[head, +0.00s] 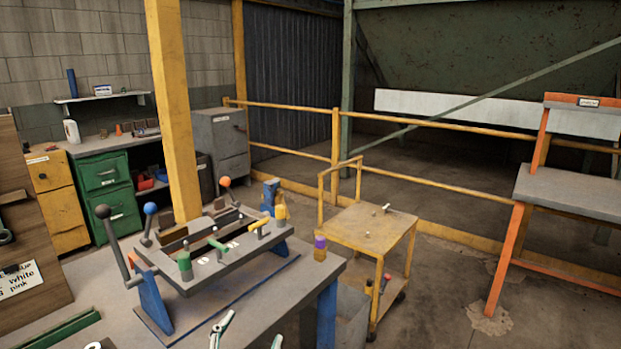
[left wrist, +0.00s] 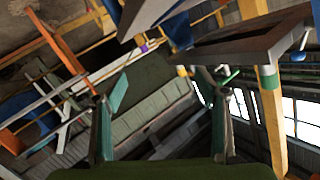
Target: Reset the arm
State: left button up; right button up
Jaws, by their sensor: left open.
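My left gripper (head: 249,334) shows at the bottom edge of the head view, in front of the workbench. Only its two pale green fingertips are visible there, spread apart with nothing between them. In the left wrist view the same gripper (left wrist: 163,112) has its two green fingers wide apart and empty. That view is tilted, with the lever fixture (left wrist: 235,45) slanting across its upper right. My right gripper is not in view.
A grey workbench (head: 262,312) carries a lever fixture (head: 228,262) with coloured knobs. A purple-topped bottle (head: 319,253) stands near the bench's right corner. A yellow cart (head: 345,228) is beyond, and an orange-framed bench (head: 565,190) is at right. Open floor (head: 440,290) lies between them.

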pick_arm(q)
jog(key=s+a+f+n+g+y, duration=0.1)
jog(key=s+a+f+n+g, duration=0.15)
jog(key=s+f, duration=0.4)
jog(key=s+a+f+n+g+y, duration=0.1)
jog(key=s+a+f+g, duration=0.2)
jog(key=s+f, duration=0.3)
jog(key=s+a+f+g, duration=0.2)
jog(key=s+f+g, duration=0.15)
jog(key=s, duration=0.55)
jog(key=s+a+f+g, duration=0.1)
jog(key=s+f+g, duration=0.25)
jog(key=s, duration=0.55)
notch_tip(320, 180, down, 28)
jog(key=s+g, duration=0.1)
jog(key=s, duration=0.1)
jog(key=s+a+f+g, duration=0.1)
jog(key=s+a+f, duration=0.2)
jog(key=s+f, duration=1.2)
jog(key=shift+s+f, duration=0.2)
jog(key=shift+s, duration=0.55)
jog(key=shift+a+n, duration=0.1)
jog(key=shift+n, duration=0.15)
